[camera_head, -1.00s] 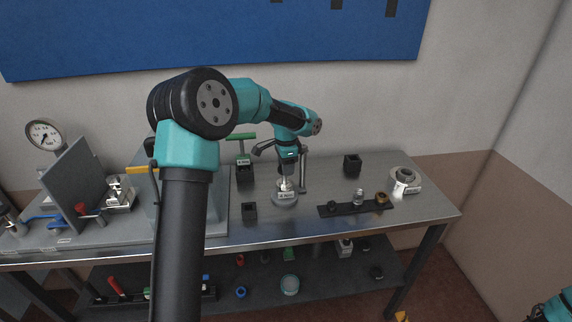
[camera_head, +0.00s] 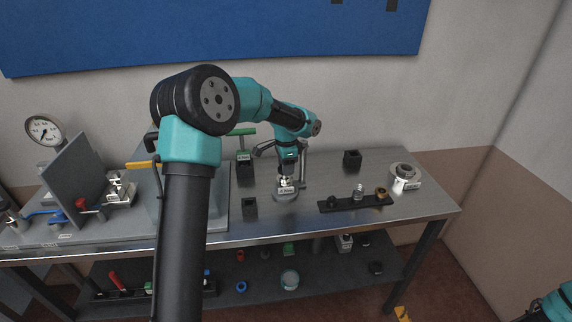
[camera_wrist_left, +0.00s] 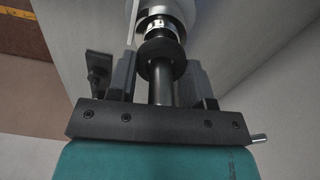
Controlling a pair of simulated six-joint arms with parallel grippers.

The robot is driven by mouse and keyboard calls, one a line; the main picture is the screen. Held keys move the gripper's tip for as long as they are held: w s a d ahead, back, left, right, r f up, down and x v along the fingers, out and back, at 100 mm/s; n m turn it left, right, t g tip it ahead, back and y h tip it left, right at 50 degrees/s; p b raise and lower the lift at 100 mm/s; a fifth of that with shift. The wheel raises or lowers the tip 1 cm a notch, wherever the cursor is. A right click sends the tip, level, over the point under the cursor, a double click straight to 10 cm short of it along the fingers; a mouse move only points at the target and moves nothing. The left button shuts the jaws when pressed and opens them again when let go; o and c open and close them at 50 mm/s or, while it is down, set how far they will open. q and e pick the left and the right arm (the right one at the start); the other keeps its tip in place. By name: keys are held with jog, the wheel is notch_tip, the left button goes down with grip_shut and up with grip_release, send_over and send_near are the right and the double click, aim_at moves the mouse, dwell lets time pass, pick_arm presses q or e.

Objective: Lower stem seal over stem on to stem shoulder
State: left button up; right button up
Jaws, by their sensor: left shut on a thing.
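In the head view my left gripper (camera_head: 286,176) points down over a silver labelled fixture (camera_head: 286,195) on the bench. In the left wrist view a black ring, which looks like the stem seal (camera_wrist_left: 165,70), sits between the fingers of my left gripper, which is shut on it. The dark stem (camera_wrist_left: 160,92) appears to run through the ring. Beyond the ring are a silver collar (camera_wrist_left: 160,28) and a pale round base. Whether the ring touches the shoulder cannot be told.
A black strip with small parts (camera_head: 346,204) and a silver ring-shaped fitting (camera_head: 405,172) lie to the right. A vertical post stands close beside the gripper. A grey fixture plate and a gauge (camera_head: 43,130) are at left.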

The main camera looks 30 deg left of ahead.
pick_arm(q)
jog(key=shift+f, duration=0.35)
jog(key=o, duration=1)
jog(key=shift+c, duration=0.2)
notch_tip(320, 180, up, 18)
jog(key=shift+f, duration=0.2)
dwell(0.5)
